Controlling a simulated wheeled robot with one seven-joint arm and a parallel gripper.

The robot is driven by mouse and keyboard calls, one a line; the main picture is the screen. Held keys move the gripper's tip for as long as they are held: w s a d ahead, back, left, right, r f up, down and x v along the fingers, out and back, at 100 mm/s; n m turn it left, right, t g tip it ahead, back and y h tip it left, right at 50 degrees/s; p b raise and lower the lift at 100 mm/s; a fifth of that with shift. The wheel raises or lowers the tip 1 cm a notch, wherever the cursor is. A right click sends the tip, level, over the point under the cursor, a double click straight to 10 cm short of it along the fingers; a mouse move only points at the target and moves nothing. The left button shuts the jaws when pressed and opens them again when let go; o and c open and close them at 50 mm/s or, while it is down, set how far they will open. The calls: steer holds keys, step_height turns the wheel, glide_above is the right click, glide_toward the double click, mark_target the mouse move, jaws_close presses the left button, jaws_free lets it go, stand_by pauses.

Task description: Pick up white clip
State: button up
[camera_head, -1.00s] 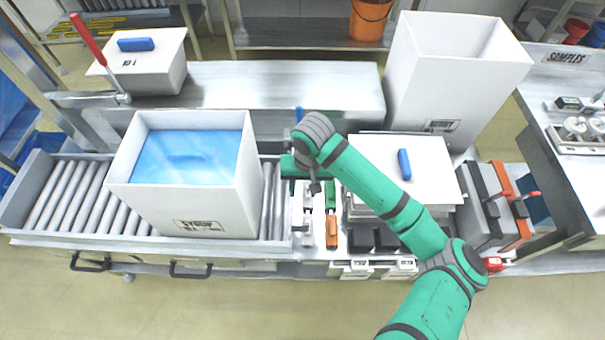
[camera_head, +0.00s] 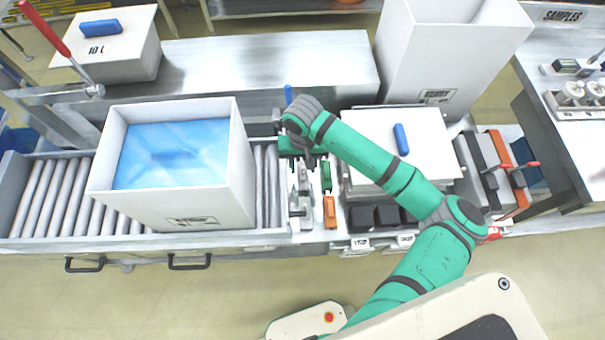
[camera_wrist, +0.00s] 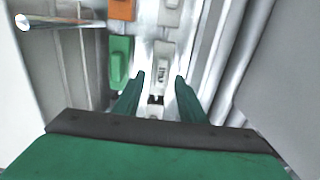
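A white clip (camera_wrist: 162,66) lies between the two green fingers of my gripper (camera_wrist: 159,82) in the wrist view. The fingers are spread, with a gap visible on both sides of the clip. A second white clip (camera_wrist: 170,14) lies farther up in the wrist view. In the head view, my gripper (camera_head: 303,160) points down over the far end of the clip row. A white clip (camera_head: 304,212) shows just in front of it. The fingertips are too small there to judge their height.
A green clip (camera_wrist: 120,60) and an orange clip (camera_wrist: 122,9) lie beside the white ones. A white box (camera_head: 240,190) with a blue liner stands on the rollers to the left. A lidded white box (camera_head: 440,150) with a blue handle stands to the right.

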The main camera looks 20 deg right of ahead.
mark_target(303, 173)
steer(key=f, duration=0.4)
steer(key=shift+s+a, duration=0.15)
steer(key=shift+s, duration=0.15)
steer(key=shift+c, duration=0.4)
steer(key=c, duration=0.7)
steer(key=shift+c, duration=0.2)
steer(key=shift+r, duration=0.15)
